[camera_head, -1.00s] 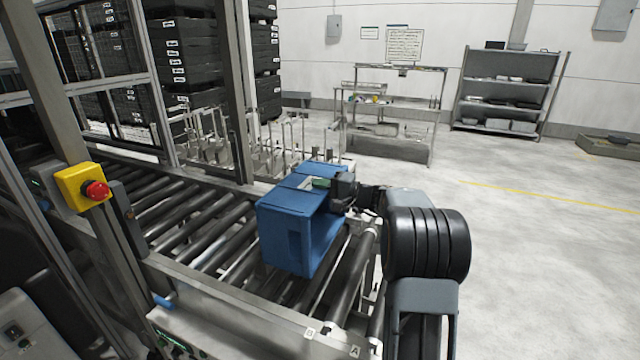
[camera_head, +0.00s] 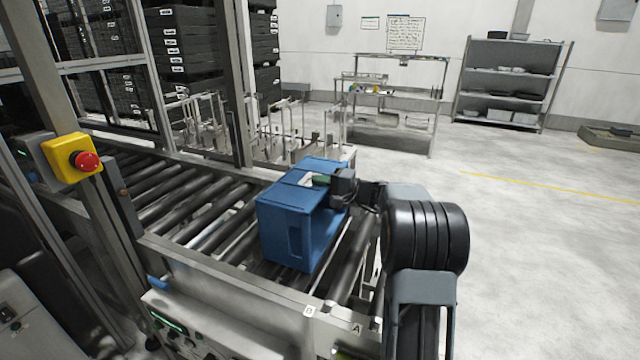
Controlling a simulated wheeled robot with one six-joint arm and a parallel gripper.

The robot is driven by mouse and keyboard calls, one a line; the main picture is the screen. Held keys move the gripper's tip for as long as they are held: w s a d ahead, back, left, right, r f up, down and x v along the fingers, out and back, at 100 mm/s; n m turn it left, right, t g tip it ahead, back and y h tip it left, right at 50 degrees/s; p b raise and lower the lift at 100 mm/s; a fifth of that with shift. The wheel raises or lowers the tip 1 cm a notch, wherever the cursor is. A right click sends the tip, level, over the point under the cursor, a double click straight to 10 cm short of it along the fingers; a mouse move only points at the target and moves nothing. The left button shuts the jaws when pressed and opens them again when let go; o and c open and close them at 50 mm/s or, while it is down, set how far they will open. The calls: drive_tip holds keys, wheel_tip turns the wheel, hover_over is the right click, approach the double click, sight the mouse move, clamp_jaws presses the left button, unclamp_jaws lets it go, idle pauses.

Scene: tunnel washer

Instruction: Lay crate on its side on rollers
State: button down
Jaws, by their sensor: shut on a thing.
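The blue crate (camera_head: 284,232) is on or just over the near right end of the roller conveyor (camera_head: 199,227). It appears to stand on its side, with a flat wall facing up and its open side towards the right. My gripper (camera_head: 328,182) is shut on the crate at its upper right edge. The fingertips are partly hidden at the crate. I cannot tell whether the crate's lower edge rests fully on the rollers.
A yellow box with a red stop button (camera_head: 75,158) is on the frame post at left. Stacked dark crates (camera_head: 183,50) stand behind the conveyor. A workbench (camera_head: 392,118) and a shelf rack (camera_head: 508,85) stand at the back. The floor at right is clear.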

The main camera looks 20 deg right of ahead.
drive_tip(key=shift+r, duration=0.15)
drive_tip(key=c, duration=1.2)
unclamp_jaws()
drive_tip(key=shift+o, duration=0.2)
drive_tip(key=shift+f, duration=0.2)
